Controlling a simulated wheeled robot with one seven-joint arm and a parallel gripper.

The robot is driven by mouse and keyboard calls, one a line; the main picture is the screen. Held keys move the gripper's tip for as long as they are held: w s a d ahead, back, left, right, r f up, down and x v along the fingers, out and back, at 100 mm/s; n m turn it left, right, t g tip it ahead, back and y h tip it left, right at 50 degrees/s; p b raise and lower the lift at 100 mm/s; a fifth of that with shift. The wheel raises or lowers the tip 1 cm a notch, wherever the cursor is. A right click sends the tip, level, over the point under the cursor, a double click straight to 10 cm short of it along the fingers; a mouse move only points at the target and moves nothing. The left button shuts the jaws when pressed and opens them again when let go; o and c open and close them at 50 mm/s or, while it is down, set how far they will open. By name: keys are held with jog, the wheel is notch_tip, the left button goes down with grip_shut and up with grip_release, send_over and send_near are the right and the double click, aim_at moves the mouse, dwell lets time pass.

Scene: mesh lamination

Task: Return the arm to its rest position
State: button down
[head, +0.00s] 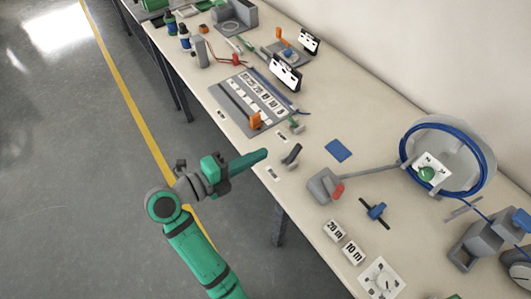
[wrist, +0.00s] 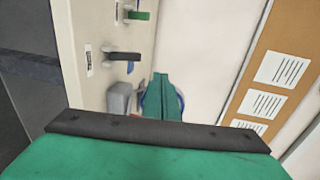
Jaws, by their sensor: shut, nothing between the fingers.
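My arm reaches up from the bottom of the head view to the front edge of the long bench (head: 290,165). My gripper (head: 264,153) points right, its green fingers closed together with nothing between them, and appears in front of or above the bench edge. In the wrist view, the green fingers (wrist: 160,78) also lie together and empty. The fingertips look apart from the dark grey clip-like part (head: 291,154) to their right. The exact height of the gripper above the bench is hard to tell.
A grey board with number cards (head: 247,100) lies beyond the gripper. A blue square (head: 338,150), a grey block with a red part (head: 325,187) and a blue-ringed round holder (head: 440,135) stand to the right. Open floor (head: 80,170) with a yellow line lies left.

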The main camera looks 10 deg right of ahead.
jog(key=shift+a+r, duration=0.1)
jog(key=shift+a, duration=0.15)
jog(key=shift+w, duration=0.1)
dwell(0.3)
jog(key=s+d+r+n+t+h, duration=0.2)
jog(key=s+r+n+t, duration=0.1)
jog(key=s+n+t, duration=0.3)
jog(key=s+d+r+n+t+h, duration=0.2)
jog(key=s+n+t, duration=0.15)
jog(key=s, duration=0.45)
jog(key=s+a+f+n+y, duration=0.4)
jog(key=s+f+n+y, duration=0.2)
jog(key=f+n+y, duration=0.3)
jog(key=s+a+f+n+y, duration=0.5)
jog(key=s+f+n+y, duration=0.2)
jog(key=n, duration=0.5)
notch_tip(320, 180, down, 3)
jog(key=g+y, duration=0.1)
jog(key=y, duration=0.1)
jog(key=shift+s+a+n+y, duration=0.15)
jog(key=shift+n+y, duration=0.2)
jog(key=shift+y, duration=0.05)
